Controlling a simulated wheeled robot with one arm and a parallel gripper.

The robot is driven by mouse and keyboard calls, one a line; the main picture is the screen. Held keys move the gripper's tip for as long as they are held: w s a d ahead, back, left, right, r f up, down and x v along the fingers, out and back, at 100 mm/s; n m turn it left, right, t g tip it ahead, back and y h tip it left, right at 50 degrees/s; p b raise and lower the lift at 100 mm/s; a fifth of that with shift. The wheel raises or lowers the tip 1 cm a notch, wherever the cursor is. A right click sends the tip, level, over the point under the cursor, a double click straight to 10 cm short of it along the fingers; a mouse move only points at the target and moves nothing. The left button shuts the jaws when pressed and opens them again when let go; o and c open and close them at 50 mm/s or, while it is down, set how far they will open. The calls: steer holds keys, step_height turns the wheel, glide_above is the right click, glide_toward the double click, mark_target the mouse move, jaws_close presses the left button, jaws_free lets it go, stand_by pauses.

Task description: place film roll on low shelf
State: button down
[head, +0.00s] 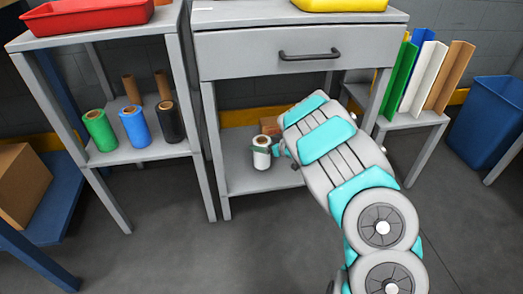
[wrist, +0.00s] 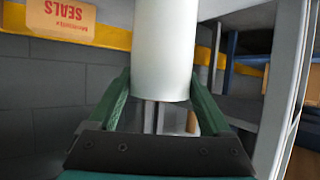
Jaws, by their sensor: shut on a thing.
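A white film roll (head: 262,158) with a brown core is between the fingers of my gripper (head: 264,149), which is shut on it. In the head view they are over the grey low shelf (head: 240,182) under the drawer unit. The roll looks upright, and I cannot tell whether its base touches the shelf. The wrist view shows the white roll (wrist: 165,45) large between the two green fingers (wrist: 155,95). My arm hides the right part of the shelf.
A cardboard box (head: 270,125) sits behind the roll; the wrist view shows a box marked SEALS (wrist: 62,20). Table legs (head: 213,150) frame the shelf. Green, blue and black rolls (head: 135,125) stand on the left shelf. A blue bin (head: 487,120) is at right.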

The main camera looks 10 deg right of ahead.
mark_target(262, 161)
steer(key=shift+w+a, duration=0.1)
steer(key=shift+w, duration=0.1)
step_height(262, 161, down, 4)
steer(key=shift+w+r+b, duration=0.1)
steer(key=shift+r+b, duration=0.15)
steer(key=shift+b, duration=0.2)
jaws_free()
steer(key=shift+f, duration=0.1)
